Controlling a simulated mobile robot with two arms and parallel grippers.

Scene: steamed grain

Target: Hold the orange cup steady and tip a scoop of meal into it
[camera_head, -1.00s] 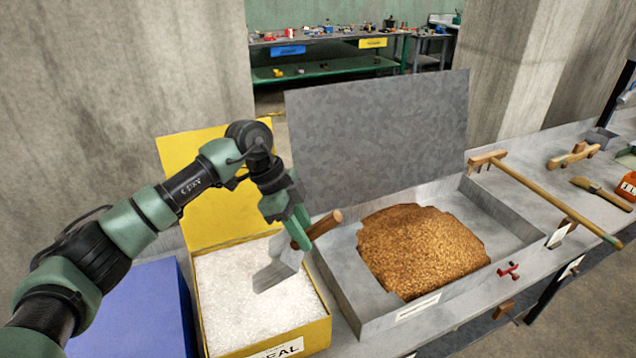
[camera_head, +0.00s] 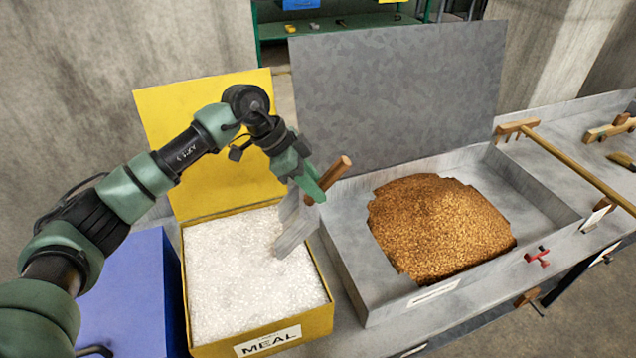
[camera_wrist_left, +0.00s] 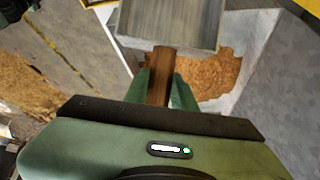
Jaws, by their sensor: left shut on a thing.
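My left gripper (camera_head: 314,186) is shut on the brown wooden handle (camera_head: 333,179) of a grey metal scoop (camera_head: 297,235). The scoop hangs tilted over the right part of the yellow meal box (camera_head: 318,322), its tip overlapping the white meal (camera_head: 240,275). I cannot tell whether the tip touches the meal or whether the scoop carries any. In the left wrist view the scoop (camera_wrist_left: 170,22) sits beyond the green fingers (camera_wrist_left: 160,92), with the handle between them. The orange cup is not in view. My right gripper is not in view.
A grey tray (camera_head: 375,312) with brown grain (camera_head: 435,228) stands right of the box, its grey lid (camera_head: 395,95) raised behind. The box's yellow lid (camera_head: 165,125) stands open. A blue bin (camera_head: 125,290) is at left.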

